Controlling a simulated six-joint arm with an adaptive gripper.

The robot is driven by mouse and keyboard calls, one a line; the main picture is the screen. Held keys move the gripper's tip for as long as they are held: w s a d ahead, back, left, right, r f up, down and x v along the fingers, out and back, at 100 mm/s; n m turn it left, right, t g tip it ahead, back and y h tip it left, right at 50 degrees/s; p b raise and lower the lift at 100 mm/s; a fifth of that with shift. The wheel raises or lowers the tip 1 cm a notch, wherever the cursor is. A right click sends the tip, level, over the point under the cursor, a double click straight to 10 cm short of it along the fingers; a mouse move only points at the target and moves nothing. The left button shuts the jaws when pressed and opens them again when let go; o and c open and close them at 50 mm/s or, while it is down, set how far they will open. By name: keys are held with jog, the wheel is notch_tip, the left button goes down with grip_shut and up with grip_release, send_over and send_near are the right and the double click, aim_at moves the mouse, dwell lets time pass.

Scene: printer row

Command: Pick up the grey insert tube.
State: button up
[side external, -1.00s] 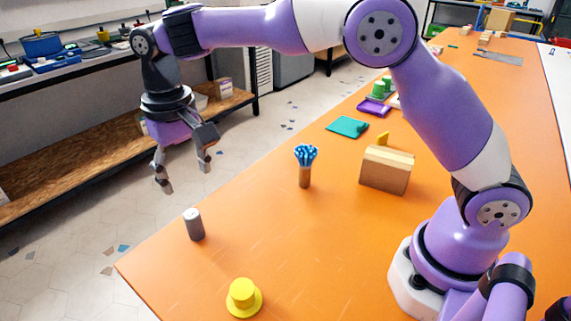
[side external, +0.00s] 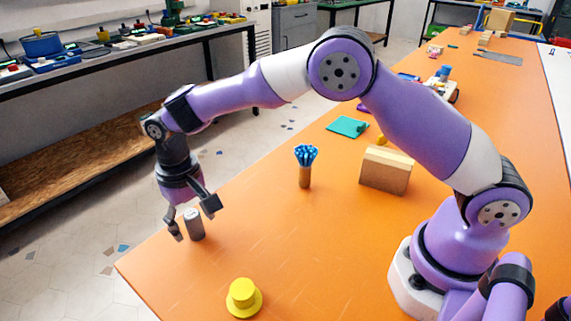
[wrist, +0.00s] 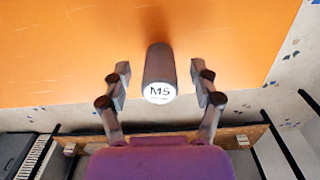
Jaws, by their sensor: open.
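The grey insert tube (side external: 194,224) stands upright near the left edge of the orange table. In the wrist view the tube (wrist: 160,70) shows a white end marked "M5" and lies between the two finger lines. My gripper (side external: 193,219) is open and low at the tube, with one finger on its left and the other to its upper right. In the wrist view my gripper (wrist: 160,82) has a finger on each side of the tube, with a visible gap on both sides. Whether the fingertips are level with the tube's body is hard to tell.
A yellow hat-shaped piece (side external: 243,297) stands on the table in front. A brown holder with blue-tipped sticks (side external: 304,172) and a cardboard-coloured block (side external: 386,170) stand farther right. The table (side external: 270,235) is clear between them. Its left edge is close to the tube.

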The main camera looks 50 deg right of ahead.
jog(key=shift+c, duration=0.4)
grip_shut()
jog(key=shift+r, duration=0.1)
